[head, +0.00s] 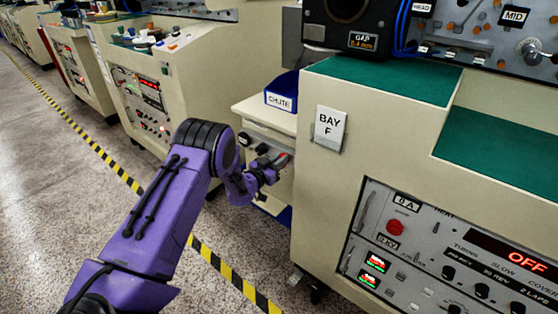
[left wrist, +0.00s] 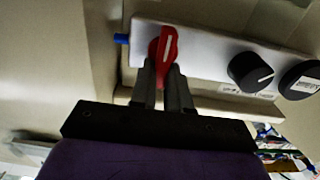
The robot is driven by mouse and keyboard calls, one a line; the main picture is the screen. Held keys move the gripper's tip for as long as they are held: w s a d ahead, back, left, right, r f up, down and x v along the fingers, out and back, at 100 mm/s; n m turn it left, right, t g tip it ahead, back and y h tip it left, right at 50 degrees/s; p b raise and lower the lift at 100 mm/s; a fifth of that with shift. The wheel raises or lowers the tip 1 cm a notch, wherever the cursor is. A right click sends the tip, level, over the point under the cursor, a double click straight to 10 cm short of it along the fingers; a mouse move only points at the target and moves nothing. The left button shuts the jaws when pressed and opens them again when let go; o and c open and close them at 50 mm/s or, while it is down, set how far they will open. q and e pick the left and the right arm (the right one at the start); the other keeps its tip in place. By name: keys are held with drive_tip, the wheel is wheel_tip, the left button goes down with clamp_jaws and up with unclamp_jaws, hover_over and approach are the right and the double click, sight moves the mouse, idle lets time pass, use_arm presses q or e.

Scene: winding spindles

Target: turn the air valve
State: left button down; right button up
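The air valve's red handle (left wrist: 163,55), with a white stripe, sits on a pale panel in the left wrist view. Its narrow end points down toward my gripper. My left gripper (left wrist: 164,88) has its two dark fingers close together, one on each side of the handle's lower end, and appears shut on it. In the head view my left gripper (head: 270,172) is at the front of a small cream cabinet, where a bit of the red handle (head: 283,159) shows. My right gripper is not in view.
Black knobs (left wrist: 250,72) sit right of the valve on the same panel, and a blue fitting (left wrist: 121,39) is at its left. A blue chute bin (head: 281,97) stands on the cabinet. The larger Bay F machine (head: 330,130) is close on the right. Open floor lies left.

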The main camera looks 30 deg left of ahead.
use_arm(q)
drive_tip(key=shift+m, duration=0.3)
drive_tip(key=m+b, duration=0.2)
drive_tip(key=m, duration=0.2)
drive_tip(key=d+f+m+b, duration=0.1)
drive_tip(key=m+b, duration=0.2)
drive_tip(key=m, duration=0.2)
drive_tip(key=m+b, duration=0.3)
drive_tip(key=m, duration=0.2)
drive_tip(key=shift+d+f, duration=0.35)
drive_tip(key=shift+d, duration=0.05)
drive_tip(key=shift+f+m+b, duration=0.1)
drive_tip(key=shift+m+b, duration=1.2)
drive_tip(key=shift+m, duration=0.4)
drive_tip(key=shift+s, duration=0.1)
drive_tip(key=c, duration=1.1)
unclamp_jaws()
